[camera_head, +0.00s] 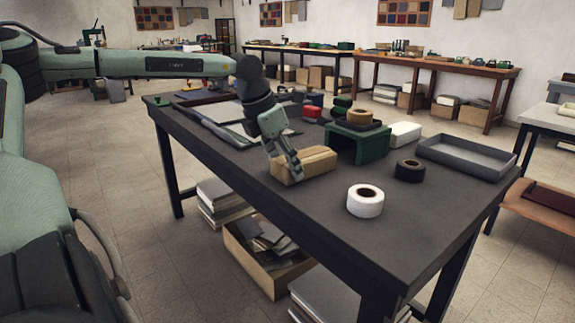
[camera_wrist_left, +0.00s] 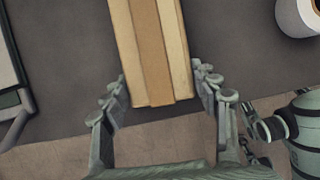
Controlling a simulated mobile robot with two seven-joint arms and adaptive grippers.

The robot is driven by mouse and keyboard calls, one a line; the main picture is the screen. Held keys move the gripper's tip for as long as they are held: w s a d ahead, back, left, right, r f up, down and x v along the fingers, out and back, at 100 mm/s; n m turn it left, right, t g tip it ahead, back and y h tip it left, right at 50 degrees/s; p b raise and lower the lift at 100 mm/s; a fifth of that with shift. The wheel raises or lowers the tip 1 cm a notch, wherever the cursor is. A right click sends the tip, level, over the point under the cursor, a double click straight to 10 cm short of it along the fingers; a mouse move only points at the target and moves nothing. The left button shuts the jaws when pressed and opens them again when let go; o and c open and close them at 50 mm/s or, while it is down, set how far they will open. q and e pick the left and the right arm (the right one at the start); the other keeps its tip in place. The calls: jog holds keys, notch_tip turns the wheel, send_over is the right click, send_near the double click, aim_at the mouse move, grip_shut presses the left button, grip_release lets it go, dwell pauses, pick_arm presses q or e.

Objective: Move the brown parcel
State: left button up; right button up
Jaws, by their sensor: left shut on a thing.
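The brown parcel (camera_head: 312,163) is a cardboard box with a tape strip along its top. It sits at the near edge of the dark table (camera_head: 440,205). My left gripper (camera_head: 284,166) reaches down over it from the left and is shut on its near end. In the left wrist view the parcel (camera_wrist_left: 152,50) runs up from between the two fingers of the gripper (camera_wrist_left: 162,92), one finger at each side. Whether the parcel touches the tabletop is hard to tell.
A white tape roll (camera_head: 365,200) and a black roll (camera_head: 409,170) lie right of the parcel. A green stand (camera_head: 357,145) with a tan roll on top is behind it. A grey tray (camera_head: 466,157) is at the far right. The table's front right is clear.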

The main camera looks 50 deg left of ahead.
pick_arm(q)
jog(key=shift+s, duration=0.3)
jog(key=o, duration=1.5)
jog(key=shift+r, duration=0.1)
jog(key=v, duration=1.1)
jog(key=shift+s+r, duration=0.2)
jog(key=shift+r, duration=0.15)
